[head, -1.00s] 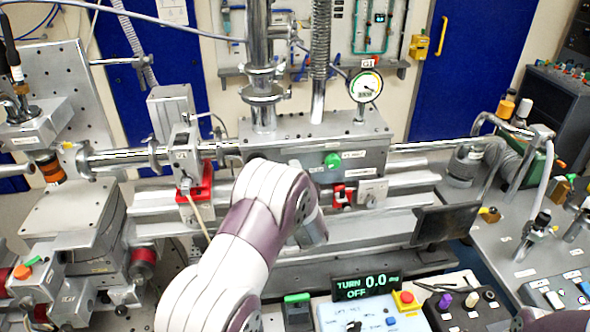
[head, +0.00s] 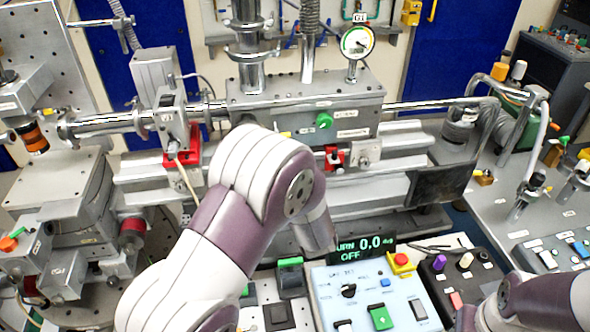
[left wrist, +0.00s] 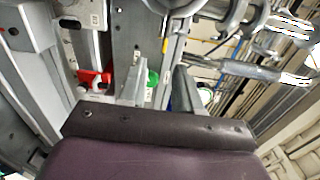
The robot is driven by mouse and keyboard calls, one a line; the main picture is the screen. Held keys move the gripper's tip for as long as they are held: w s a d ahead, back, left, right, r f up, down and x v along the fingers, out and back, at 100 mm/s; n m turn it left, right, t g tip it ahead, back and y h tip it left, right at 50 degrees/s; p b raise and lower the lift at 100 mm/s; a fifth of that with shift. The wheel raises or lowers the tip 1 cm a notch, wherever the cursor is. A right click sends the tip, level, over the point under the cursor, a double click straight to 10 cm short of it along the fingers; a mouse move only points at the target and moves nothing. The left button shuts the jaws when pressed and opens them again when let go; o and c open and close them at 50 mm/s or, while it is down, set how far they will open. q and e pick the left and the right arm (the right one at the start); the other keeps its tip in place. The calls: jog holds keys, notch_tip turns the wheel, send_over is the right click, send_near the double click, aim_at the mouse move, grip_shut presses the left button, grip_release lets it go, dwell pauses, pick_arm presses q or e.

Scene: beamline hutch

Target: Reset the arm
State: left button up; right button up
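My left arm (head: 225,230), white and mauve, rises from the bottom of the head view and bends at the middle, in front of the grey beamline box (head: 310,100). The fingers of my left gripper are hard to make out in the head view. In the left wrist view the left gripper (left wrist: 157,92) has two grey fingers standing apart with a gap between them. A green button (left wrist: 152,80) shows beyond that gap, with nothing visibly held. Part of my right arm (head: 535,305) shows at the bottom right; its gripper is out of view.
A control panel (head: 350,280) with a display (head: 362,248) reading "TURN 0.0" and "OFF" stands below the arm. A black knob box (head: 460,280) is beside it. A dark plate (head: 440,186) stands right of the arm.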

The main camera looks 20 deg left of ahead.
pick_arm(q)
jog(key=shift+s+d, duration=0.2)
jog(key=shift+s, duration=0.15)
